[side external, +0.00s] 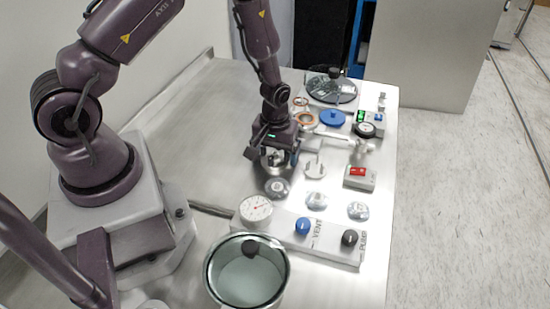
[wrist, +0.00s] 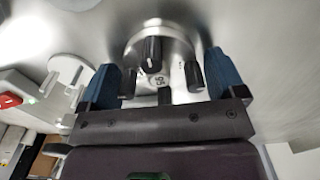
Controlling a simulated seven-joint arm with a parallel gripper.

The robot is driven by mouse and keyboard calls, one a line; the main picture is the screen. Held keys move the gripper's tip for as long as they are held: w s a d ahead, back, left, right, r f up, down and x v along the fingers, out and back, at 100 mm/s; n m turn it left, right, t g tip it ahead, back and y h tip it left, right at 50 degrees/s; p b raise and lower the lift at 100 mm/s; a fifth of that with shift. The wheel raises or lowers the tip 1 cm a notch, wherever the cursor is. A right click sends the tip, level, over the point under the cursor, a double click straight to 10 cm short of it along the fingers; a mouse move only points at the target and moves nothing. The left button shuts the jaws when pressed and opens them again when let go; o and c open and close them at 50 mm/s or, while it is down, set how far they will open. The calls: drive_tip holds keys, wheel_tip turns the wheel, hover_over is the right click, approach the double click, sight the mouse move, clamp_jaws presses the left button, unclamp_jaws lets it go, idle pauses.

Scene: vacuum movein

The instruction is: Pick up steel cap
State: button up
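My gripper (wrist: 163,74) is open, with one blue finger on each side of the cap; I see no clear contact. In the side view my gripper (side external: 273,160) hangs low over the steel table. Further steel discs (side external: 316,200) and (side external: 357,211) lie to the right. The fingertips are partly hidden in the side view.
A white fixture (side external: 315,168) and a red-switch box (side external: 359,177) stand to the right. The gauge (side external: 256,208), a panel with VENT (side external: 303,226) and PUMP (side external: 349,238) knobs, and a glass-lidded chamber (side external: 220,288) are in front. The table behind-left is clear.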

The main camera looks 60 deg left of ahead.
sight(275, 152)
drive_tip(key=c, duration=0.6)
wheel_tip(275, 152, up, 9)
drive_tip(key=w+a+r, duration=0.2)
drive_tip(key=w, duration=0.4)
drive_tip(key=w+a+r, duration=0.2)
drive_tip(key=w+a, duration=0.1)
drive_tip(key=w, duration=0.2)
drive_tip(key=shift+d+f, duration=0.2)
drive_tip(key=shift+f, duration=2.5)
